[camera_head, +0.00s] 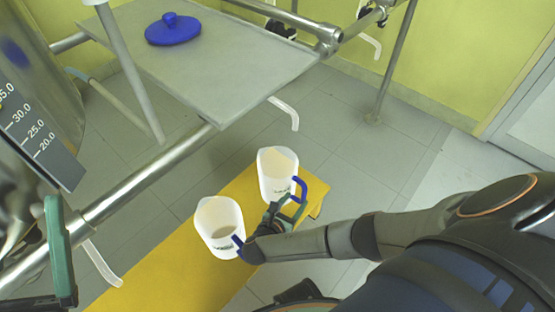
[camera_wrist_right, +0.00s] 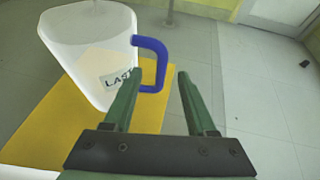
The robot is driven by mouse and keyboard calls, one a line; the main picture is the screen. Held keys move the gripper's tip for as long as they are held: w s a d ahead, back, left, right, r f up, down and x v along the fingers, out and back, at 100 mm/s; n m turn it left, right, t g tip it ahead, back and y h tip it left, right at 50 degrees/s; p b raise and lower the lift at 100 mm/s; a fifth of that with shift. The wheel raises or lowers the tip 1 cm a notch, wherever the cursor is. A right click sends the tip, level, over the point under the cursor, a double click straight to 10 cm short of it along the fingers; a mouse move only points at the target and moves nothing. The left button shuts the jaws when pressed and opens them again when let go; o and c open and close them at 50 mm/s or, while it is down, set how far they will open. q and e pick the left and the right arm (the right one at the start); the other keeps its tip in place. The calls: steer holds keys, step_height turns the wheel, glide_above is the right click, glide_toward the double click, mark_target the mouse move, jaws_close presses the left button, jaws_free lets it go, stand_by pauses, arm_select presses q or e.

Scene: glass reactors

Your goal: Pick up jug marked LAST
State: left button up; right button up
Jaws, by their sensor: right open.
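The jug marked LAST (camera_wrist_right: 90,50) is white with a blue handle (camera_wrist_right: 153,65). It stands upright, and its label (camera_wrist_right: 118,80) shows in the right wrist view. In the head view it appears to be the farther jug (camera_head: 277,170), though its label is hard to read there. My right gripper (camera_head: 290,204) is beside that jug at its handle. In the right wrist view the green fingers (camera_wrist_right: 158,78) are apart, with the handle's lower part appearing between them; contact is unclear. My left gripper (camera_head: 58,250) shows only partly at the left edge.
A second white jug (camera_head: 220,226) with a blue handle stands nearer on the yellow surface (camera_head: 170,272), close to my right wrist. A grey platform (camera_head: 225,65) with a blue lid (camera_head: 173,30) and metal rails (camera_head: 150,175) lie beyond.

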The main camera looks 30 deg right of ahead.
mark_target(303, 192)
steer(key=b+x, duration=0.2)
steer(key=x, duration=0.2)
steer(key=shift+w+d+f, duration=0.1)
steer(key=shift+d+f, duration=0.2)
steer(key=shift+f, duration=0.05)
steer(key=shift+w+d+b, duration=0.2)
steer(key=shift+d+b, duration=0.15)
steer(key=shift+b, duration=0.05)
arm_select(q)
step_height(303, 192, down, 8)
steer(key=d+b, duration=0.1)
steer(key=b, duration=0.2)
steer(key=shift+w+g+b, duration=0.15)
steer(key=shift+g+b, duration=0.15)
steer(key=shift+b, duration=0.05)
arm_select(e)
steer(key=x, duration=0.5)
steer(key=shift+s+d+r, duration=0.1)
steer(key=shift+d, duration=0.05)
jaws_close()
arm_select(q)
steer(key=shift+f, duration=0.1)
